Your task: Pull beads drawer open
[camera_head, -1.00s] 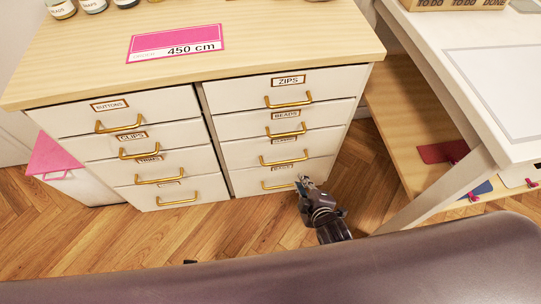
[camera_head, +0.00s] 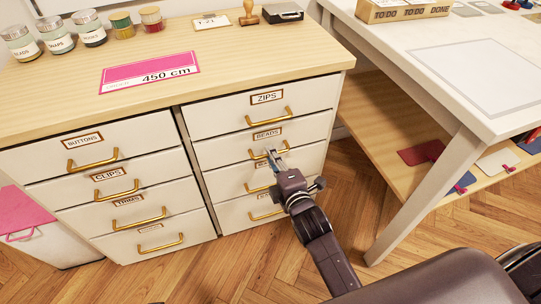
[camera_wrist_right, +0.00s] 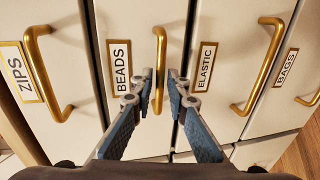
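The beads drawer (camera_head: 221,150) is the white drawer second from the top in the right column, with a BEADS label and a gold handle (camera_head: 258,154). It looks shut, its front in line with the others. My right gripper (camera_head: 274,155) is just in front of that handle. In the right wrist view the beads handle (camera_wrist_right: 160,70) stands between the two spread fingertips (camera_wrist_right: 160,77), one on each side. I cannot tell whether they touch it. The left gripper is not in view.
The zips drawer (camera_head: 225,113) is above, the elastic drawer (camera_wrist_right: 208,67) and bags drawer (camera_wrist_right: 288,68) below. A white table (camera_head: 495,75) with a lower wooden shelf (camera_head: 375,130) stands to the right. Jars (camera_head: 88,28) and a pink 450 cm card (camera_head: 150,70) lie on the cabinet top.

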